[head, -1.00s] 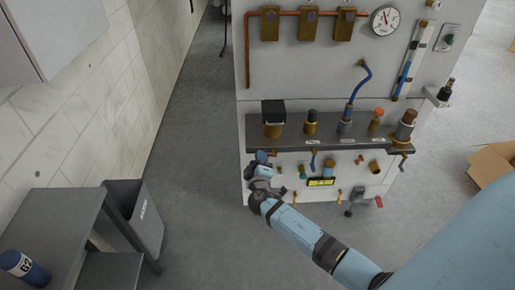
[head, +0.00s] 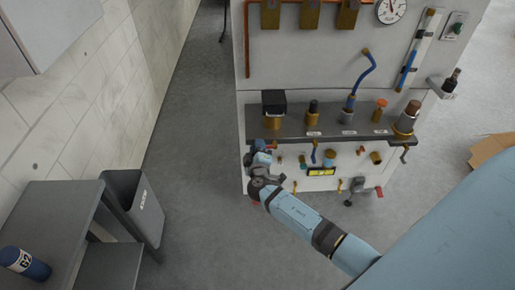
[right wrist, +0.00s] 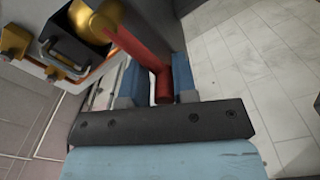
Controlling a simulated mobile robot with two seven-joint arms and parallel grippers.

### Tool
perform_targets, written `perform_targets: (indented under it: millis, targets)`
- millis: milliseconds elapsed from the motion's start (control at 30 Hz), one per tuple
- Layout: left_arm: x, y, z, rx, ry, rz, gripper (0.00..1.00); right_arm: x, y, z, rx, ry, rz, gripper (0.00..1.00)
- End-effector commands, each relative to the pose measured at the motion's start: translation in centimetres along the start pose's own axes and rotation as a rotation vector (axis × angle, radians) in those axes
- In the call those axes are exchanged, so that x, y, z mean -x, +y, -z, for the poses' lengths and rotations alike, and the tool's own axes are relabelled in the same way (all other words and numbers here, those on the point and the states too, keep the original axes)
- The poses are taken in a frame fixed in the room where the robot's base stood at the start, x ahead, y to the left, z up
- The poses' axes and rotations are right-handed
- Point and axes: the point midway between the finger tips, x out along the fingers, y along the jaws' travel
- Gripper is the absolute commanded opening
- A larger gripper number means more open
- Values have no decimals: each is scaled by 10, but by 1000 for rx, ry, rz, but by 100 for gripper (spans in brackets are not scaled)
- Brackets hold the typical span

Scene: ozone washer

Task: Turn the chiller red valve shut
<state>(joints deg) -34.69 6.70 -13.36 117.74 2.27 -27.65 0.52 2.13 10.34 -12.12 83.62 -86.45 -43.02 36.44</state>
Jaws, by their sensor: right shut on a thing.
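The red valve handle (right wrist: 135,45) shows in the right wrist view as a red lever with a bent end, running out from brass fittings on the panel. My right gripper (right wrist: 157,78) is shut on this lever, with one blue finger on each side of it. In the head view my right gripper (head: 258,152) is at the lower left edge of the panel, below the shelf, and hides most of the handle there. My left gripper is not in view.
The white equipment panel (head: 300,55) carries a grey shelf (head: 284,133) with several fittings, just above my gripper. Small valves and a yellow-framed display (head: 321,171) sit to its right. A grey bin (head: 140,205) and table (head: 60,215) stand left. The floor between is clear.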

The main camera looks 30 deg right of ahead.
Motion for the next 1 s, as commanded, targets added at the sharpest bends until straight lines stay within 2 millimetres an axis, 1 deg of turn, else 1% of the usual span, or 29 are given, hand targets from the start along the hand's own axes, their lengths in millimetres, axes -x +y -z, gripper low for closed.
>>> perform_targets:
  millis: [267,467,833,1000]
  targets:
    - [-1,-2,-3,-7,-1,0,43,1,-5,-4,27,-3,4,3]
    - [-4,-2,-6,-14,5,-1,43,1,-11,-8,119,-3,4,3]
    - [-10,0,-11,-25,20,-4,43,1,-26,-22,442,-2,4,3]
    - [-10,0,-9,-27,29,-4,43,1,-30,-30,605,-1,4,3]
